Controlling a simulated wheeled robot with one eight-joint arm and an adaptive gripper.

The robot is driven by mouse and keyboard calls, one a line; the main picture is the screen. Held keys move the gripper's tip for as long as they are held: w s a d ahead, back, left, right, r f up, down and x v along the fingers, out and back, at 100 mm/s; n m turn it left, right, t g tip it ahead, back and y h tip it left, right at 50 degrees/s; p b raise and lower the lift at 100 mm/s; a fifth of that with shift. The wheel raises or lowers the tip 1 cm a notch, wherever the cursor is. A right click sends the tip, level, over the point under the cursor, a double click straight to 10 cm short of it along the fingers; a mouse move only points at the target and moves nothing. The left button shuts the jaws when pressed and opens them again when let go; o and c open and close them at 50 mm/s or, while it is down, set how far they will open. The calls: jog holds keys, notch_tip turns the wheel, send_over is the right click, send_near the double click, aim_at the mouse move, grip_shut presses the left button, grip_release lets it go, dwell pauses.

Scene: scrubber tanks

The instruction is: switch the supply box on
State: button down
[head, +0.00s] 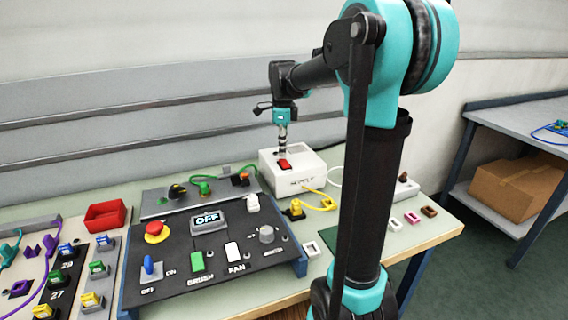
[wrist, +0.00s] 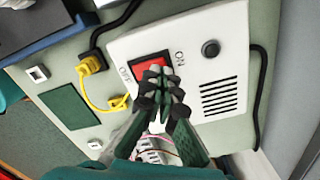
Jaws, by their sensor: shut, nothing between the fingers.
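The white supply box (head: 303,177) stands on the table in the head view, with "SUPPLY" on its front. Its red rocker switch (head: 284,165) is on top. In the wrist view the box's top face (wrist: 205,45) shows the red rocker (wrist: 150,66) between the labels "OFF" and "ON". My gripper (wrist: 160,90) is shut and empty, with its fingertips over the rocker's ON-side part, hiding some of it. In the head view my gripper (head: 282,150) points down just above or at the rocker; I cannot tell whether it touches. The rocker's tilt is unclear.
A dark control panel (head: 215,270) with a screen reading "OFF" lies left of the box. A yellow plug and cable (head: 318,204) lie in front of the box. A red tray (head: 105,215) sits farther left. The box top has a round black button (wrist: 211,48) and vent slots.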

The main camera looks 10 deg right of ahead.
aim_at(283, 160)
jog(key=shift+f, duration=1)
dwell(0.5)
jog(key=shift+r, duration=3.5)
jog(key=shift+s, duration=0.1)
